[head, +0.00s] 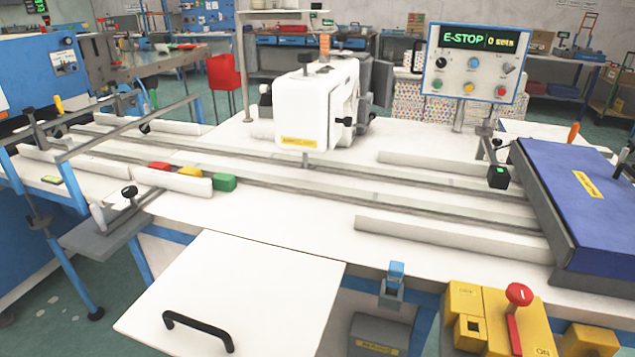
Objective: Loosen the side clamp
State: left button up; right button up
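No part is plainly marked as the side clamp, so I cannot tell for sure which one it is. A black knob (130,192) stands on a metal bracket at the table's left edge. Another black knob (28,114) sits on a post farther left, by the blue machine. A small blue fitting (396,273) is at the table's front edge. Whether any of these is tight or loose cannot be seen. Neither of my grippers is in view.
A white sewing head (316,108) stands mid-table behind long rails. Red, yellow and green blocks (224,183) lie by the left rail. A control panel (475,63) reads E-STOP. A yellow switch box (495,320) with a red lever is front right, below a blue-topped unit (590,195).

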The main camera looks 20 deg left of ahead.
aim_at(130, 192)
jog(key=u, duration=1.75)
jog(key=i+j+z, duration=0.2)
jog(key=j+z, duration=0.15)
jog(key=i+j+z, duration=0.1)
jog(key=j+z, duration=0.2)
jog(key=i+j+z, duration=0.1)
jog(key=j+z, duration=0.6)
jog(key=j, duration=0.15)
